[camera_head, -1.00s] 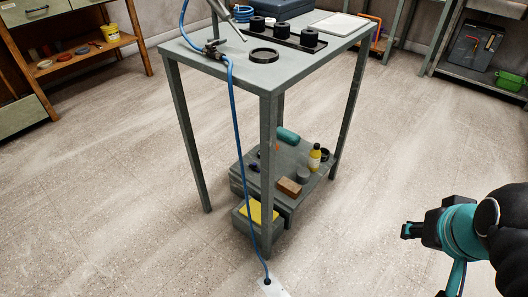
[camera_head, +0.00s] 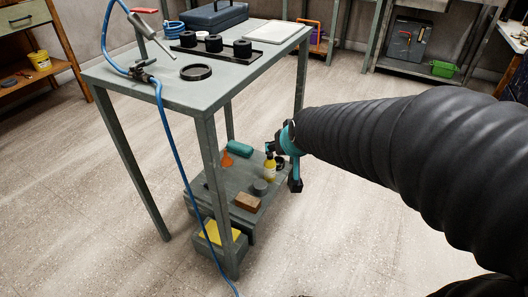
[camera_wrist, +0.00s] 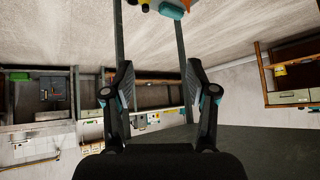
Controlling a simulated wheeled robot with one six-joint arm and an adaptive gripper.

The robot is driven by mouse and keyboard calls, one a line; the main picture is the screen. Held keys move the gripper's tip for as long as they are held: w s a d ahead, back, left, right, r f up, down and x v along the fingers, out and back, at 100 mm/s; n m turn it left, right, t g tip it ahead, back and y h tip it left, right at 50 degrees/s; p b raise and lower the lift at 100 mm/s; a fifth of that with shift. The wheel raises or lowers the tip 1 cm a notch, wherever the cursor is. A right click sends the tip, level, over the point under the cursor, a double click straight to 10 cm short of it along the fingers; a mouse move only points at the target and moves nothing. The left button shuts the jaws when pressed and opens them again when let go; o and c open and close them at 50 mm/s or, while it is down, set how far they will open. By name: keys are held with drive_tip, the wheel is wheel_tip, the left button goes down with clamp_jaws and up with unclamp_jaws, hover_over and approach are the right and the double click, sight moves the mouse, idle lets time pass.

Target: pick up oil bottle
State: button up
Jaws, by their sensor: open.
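The oil bottle appears to be the small yellow bottle with a dark cap (camera_head: 270,168), standing upright on the low shelf of the grey workbench (camera_head: 236,184). My gripper (camera_head: 284,166) is at the right edge of that shelf in the head view, just right of the bottle, with its jaws apart and empty. I cannot tell the exact gap in depth. In the wrist view the open fingers (camera_wrist: 159,66) have nothing between them up close.
On the shelf are a teal roll (camera_head: 240,149), an orange funnel (camera_head: 227,159), a grey can (camera_head: 260,187) and a brown block (camera_head: 247,202). The bench legs (camera_head: 212,165) and a blue hose (camera_head: 172,145) stand in front. The tabletop (camera_head: 135,80) is above.

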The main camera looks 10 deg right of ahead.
drive_tip(key=w+f+t, duration=0.1)
drive_tip(key=w+f, duration=0.5)
drive_tip(key=w, duration=0.3)
drive_tip(key=m+t+h+b, duration=0.2)
drive_tip(key=t+h, duration=0.1)
drive_tip(key=t, duration=0.1)
approach(270, 156)
drive_tip(key=x, duration=0.5)
drive_tip(key=shift+w+a+f, duration=0.15)
drive_tip(key=shift+w+f, duration=0.1)
drive_tip(key=shift+f, duration=0.1)
drive_tip(key=shift+d+x, duration=0.2)
drive_tip(key=shift+x, duration=2.5)
drive_tip(key=shift+r, duration=0.2)
drive_tip(key=shift+c, duration=0.2)
drive_tip(key=shift+r, duration=0.1)
clamp_jaws()
